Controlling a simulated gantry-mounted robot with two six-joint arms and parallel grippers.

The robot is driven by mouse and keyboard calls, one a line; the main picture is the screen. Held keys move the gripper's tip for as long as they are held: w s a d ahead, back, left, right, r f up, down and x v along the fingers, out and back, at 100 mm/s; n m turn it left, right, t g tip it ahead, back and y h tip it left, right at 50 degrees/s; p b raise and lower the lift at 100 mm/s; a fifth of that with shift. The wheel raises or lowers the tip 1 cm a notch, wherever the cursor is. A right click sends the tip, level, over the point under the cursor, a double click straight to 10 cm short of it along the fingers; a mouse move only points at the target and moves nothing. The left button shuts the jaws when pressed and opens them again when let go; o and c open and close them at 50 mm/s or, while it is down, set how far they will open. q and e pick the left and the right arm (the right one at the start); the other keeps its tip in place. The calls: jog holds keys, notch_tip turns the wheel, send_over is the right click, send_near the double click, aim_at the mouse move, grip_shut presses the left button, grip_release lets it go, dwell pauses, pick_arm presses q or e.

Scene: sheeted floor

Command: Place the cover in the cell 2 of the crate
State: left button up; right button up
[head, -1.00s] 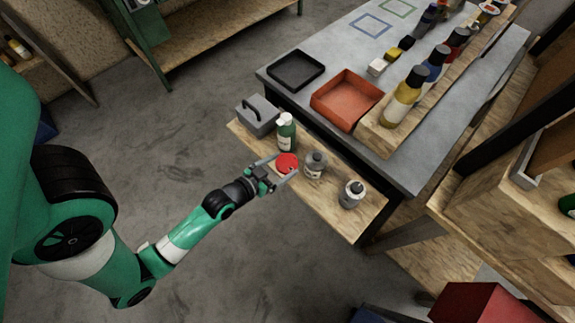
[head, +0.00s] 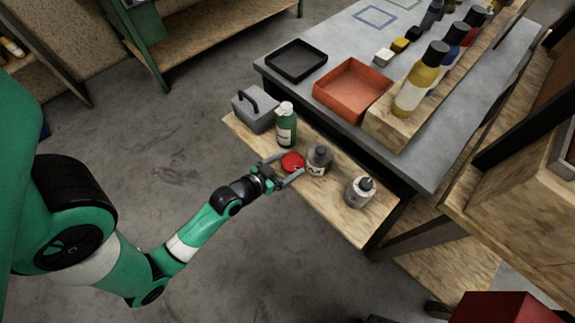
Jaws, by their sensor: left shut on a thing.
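The cover appears to be the round red disc (head: 292,161) above the wooden shelf (head: 325,205). My left gripper (head: 291,168) comes in from the left and is shut on the disc, with one finger on each side of it. How high the disc is above the shelf is hard to tell. No crate with marked cells can be made out; a red box (head: 500,307) is cut off at the lower right edge. My right gripper is not in view.
A grey box with a handle (head: 255,108) is behind. An orange tray (head: 352,90) and a black tray (head: 297,60) sit on the grey table.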

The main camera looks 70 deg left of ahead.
pick_arm(q)
jog(key=o, duration=1.3)
jog(key=shift+f, duration=0.1)
jog(key=shift+o, duration=0.2)
jog(key=shift+r, duration=0.2)
jog(key=p+v, duration=0.2)
jog(key=v, duration=1)
